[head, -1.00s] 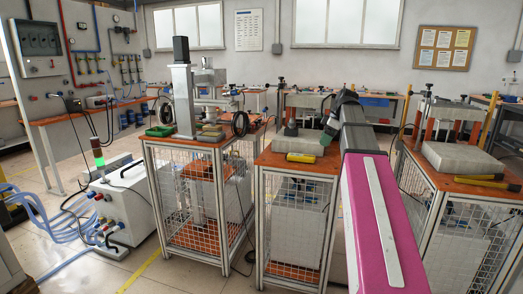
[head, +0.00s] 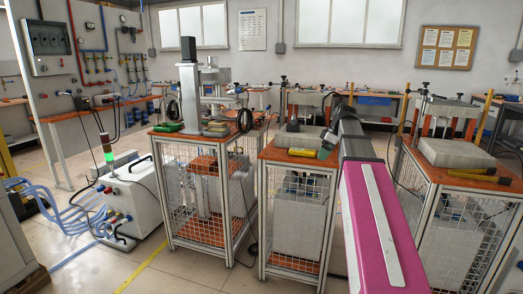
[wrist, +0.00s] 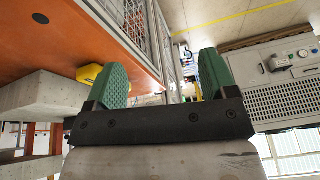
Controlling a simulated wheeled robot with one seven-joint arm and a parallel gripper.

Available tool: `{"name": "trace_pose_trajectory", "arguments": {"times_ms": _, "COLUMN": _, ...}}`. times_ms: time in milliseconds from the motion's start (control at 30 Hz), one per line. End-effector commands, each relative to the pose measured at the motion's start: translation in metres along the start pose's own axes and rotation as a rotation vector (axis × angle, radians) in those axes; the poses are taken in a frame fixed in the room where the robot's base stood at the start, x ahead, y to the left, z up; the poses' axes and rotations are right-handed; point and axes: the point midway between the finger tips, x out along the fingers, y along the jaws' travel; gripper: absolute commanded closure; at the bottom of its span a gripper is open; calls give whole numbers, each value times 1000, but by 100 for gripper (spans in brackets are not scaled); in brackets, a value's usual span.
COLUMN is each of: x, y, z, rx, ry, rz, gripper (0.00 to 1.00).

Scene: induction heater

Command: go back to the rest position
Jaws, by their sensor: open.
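My gripper (wrist: 157,78) shows in the wrist view with its two green fingers spread wide apart and nothing between them. In the head view my magenta arm reaches forward from the lower right, and my gripper (head: 325,149) is small at its far end, by the middle orange-topped cart (head: 268,152). A yellow-handled tool (head: 302,153) lies on that cart beside the gripper. In the wrist view an orange top (wrist: 60,50) is close by on the left, with a yellow object (wrist: 90,74) near its edge.
The induction heater cart (head: 165,133) stands left of the middle cart. A white unit (head: 135,195) with a green lamp and blue hoses stands on the floor at left. A right cart (head: 470,178) carries a grey block (head: 455,152). Open floor (head: 185,275) lies at front left.

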Motion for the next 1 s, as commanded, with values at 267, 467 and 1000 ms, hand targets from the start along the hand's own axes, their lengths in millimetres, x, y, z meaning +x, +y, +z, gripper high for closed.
{"name": "trace_pose_trajectory", "arguments": {"times_ms": 267, "x": 72, "y": -20, "z": 21, "rx": 190, "ry": -51, "rz": 8, "gripper": 22}}
{"name": "trace_pose_trajectory", "arguments": {"times_ms": 467, "x": 145, "y": -48, "z": 46, "rx": 400, "ry": -110, "rz": 33, "gripper": 22}}
{"name": "trace_pose_trajectory", "arguments": {"times_ms": 1000, "x": 303, "y": -149, "z": 124, "rx": 908, "ry": -249, "rz": 173, "gripper": 22}}
